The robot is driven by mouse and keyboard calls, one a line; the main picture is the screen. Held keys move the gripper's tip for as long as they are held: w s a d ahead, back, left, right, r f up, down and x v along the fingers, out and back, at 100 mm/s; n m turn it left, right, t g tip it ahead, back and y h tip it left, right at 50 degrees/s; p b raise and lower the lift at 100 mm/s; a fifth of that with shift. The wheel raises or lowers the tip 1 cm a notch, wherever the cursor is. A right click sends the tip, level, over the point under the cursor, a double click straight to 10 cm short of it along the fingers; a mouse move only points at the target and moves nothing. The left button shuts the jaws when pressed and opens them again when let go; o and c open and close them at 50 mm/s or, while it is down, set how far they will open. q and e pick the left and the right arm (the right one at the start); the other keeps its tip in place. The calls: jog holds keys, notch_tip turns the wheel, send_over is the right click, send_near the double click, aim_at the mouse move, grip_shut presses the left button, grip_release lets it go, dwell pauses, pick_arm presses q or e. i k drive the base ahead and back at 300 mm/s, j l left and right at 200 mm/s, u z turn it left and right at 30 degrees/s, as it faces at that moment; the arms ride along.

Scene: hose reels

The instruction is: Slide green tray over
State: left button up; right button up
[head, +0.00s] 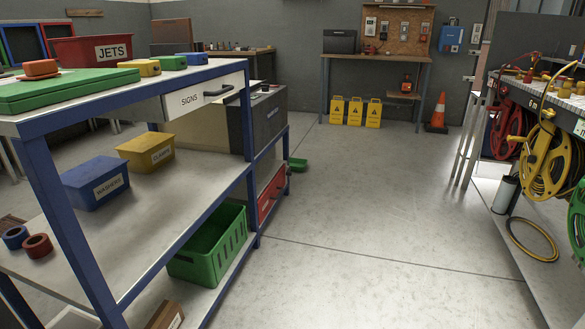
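A flat green tray-like slab (75,88) lies on the top of the blue-framed bench at the left, near its front edge. It looks like two layers, and a red round object (41,68) stands on or just behind it. A small green tray (297,164) sits on the floor beside the far end of the bench. A green slotted crate (210,246) stands on the lower shelf. I cannot tell which of these the task names. Neither of my grippers is in view.
The middle floor is clear.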

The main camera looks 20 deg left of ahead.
aim_at(297, 165)
jog(key=i+u, duration=0.25)
jog(key=i, duration=4.3)
jog(key=j, duration=0.1)
